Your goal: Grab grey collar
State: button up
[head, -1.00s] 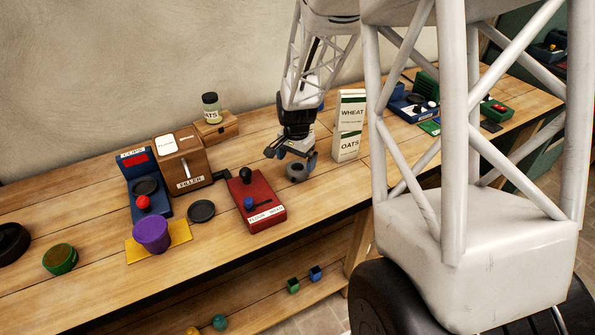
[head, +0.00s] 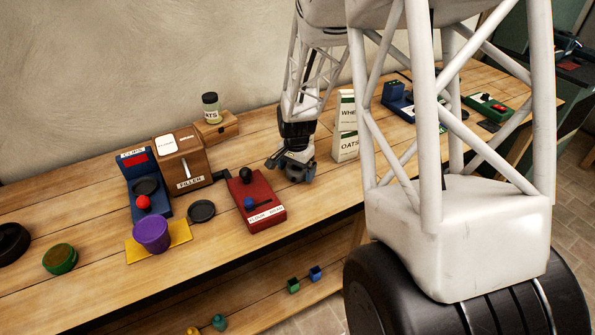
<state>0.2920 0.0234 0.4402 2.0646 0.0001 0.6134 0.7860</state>
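My gripper (head: 292,165) points down at the bench top, just right of the red box with the black knob. The grey collar, a small dark grey ring seen on the bench a second ago, is now mostly hidden behind or between my fingers. The fingers are at the collar's place and height. I cannot tell whether they touch it or have closed on it.
The red box (head: 262,215) stands close to the left of my gripper. A brown FILLER box (head: 182,163), a dark round disc (head: 201,211) and a purple cup (head: 152,235) are farther left on the wooden bench (head: 100,277).

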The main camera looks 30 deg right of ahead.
aim_at(296, 168)
jog(key=c, duration=0.9)
jog(key=shift+r, duration=0.1)
jog(key=shift+r, duration=0.7)
notch_tip(296, 168, up, 2)
jog(key=shift+r, duration=0.15)
jog(key=s+a, duration=0.1)
jog(key=s, duration=0.4)
jog(key=s+a, duration=0.2)
jog(key=s, duration=0.3)
jog(key=s+a+r, duration=0.1)
jog(key=s, duration=0.4)
jog(key=shift+s+a, duration=0.2)
